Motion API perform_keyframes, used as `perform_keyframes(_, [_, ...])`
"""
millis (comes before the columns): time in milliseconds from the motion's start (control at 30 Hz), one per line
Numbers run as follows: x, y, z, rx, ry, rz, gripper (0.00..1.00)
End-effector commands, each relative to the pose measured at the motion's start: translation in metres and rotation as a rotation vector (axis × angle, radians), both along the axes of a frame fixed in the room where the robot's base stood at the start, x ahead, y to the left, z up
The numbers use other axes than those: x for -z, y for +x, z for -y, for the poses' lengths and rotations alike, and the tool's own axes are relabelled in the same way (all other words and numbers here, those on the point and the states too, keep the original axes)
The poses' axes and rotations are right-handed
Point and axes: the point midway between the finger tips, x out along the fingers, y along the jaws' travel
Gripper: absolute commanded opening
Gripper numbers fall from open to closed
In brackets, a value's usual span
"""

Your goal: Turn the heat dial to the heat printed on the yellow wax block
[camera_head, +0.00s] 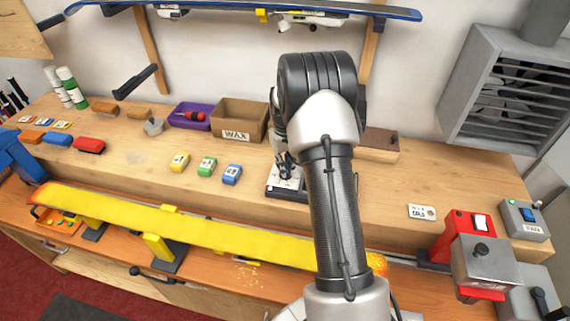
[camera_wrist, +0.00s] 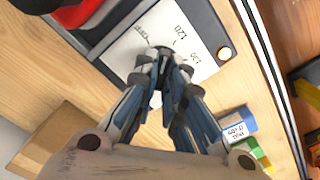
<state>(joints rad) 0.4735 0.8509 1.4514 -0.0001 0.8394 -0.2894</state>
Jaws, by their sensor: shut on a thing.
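The yellow wax block (camera_head: 179,162) stands on the bench left of the green block (camera_head: 207,166) and the blue block (camera_head: 232,174). Its print is too small to read. The heat unit (camera_head: 273,188) sits right of the blocks, partly behind my arm. In the wrist view its white scale plate (camera_wrist: 125,50) shows "120" and another number near the fingers. A small lit lamp (camera_wrist: 224,53) is at the plate's edge. My gripper (camera_wrist: 163,58) is shut on the heat dial, over the plate. The fingers hide most of the dial and its pointer.
A cardboard WAX box (camera_head: 240,120) and a purple tray (camera_head: 188,114) stand behind the blocks. A long yellow ski or board (camera_head: 200,226) lies along the front. A red and grey machine (camera_head: 470,250) stands at right.

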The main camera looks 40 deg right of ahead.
Motion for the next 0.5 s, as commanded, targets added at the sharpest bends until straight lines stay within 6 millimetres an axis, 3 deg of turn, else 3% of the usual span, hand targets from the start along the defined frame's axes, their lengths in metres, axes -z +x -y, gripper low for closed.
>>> perform_keyframes(500, [-0.0006,-0.0002,0.0012,0.279,0.000,0.000,0.00])
